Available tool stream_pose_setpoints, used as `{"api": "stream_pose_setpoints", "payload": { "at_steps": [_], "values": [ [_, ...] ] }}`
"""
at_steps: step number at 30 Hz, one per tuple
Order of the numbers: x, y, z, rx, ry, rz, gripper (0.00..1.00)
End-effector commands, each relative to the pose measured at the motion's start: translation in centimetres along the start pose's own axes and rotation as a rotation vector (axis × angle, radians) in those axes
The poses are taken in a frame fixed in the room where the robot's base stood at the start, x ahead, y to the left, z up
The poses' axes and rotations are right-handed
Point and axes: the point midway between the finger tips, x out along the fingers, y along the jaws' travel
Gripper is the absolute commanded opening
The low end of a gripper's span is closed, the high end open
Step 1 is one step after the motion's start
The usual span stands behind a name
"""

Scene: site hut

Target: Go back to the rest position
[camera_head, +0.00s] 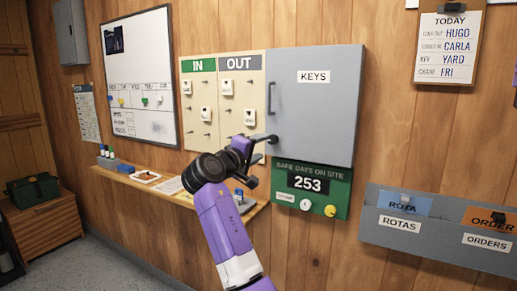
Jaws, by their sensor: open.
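My purple and black arm rises from the bottom middle, and my gripper (262,160) is at its upper end. The jaws are open, and I see nothing between them. In the picture, the gripper overlaps the lower left corner of the grey KEYS cabinet (318,125) and the lower edge of the IN/OUT board (227,68). I cannot tell whether it touches either. The cabinet door looks shut, with its dark handle (271,98) on the left side.
A narrow wooden shelf (113,174) with markers and papers runs below the whiteboard (140,75), partly behind my arm. The green SAFE DAYS ON SITE board (330,205) hangs under the cabinet. A grey document rack (440,240) is at lower right. Floor shows at lower left.

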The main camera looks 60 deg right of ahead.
Motion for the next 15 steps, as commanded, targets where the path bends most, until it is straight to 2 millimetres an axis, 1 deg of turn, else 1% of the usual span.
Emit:
{"api": "stream_pose_setpoints", "payload": {
  "at_steps": [11, 13, 15],
  "values": [
    [0.0, 0.0, 0.0, 0.009, 0.001, 0.001, 0.52],
    [0.0, 0.3, -0.6, 0.028, 0.024, 0.012, 0.52],
    [-0.1, 0.7, -1.8, 0.064, 0.075, 0.019, 0.52]
  ]
}}
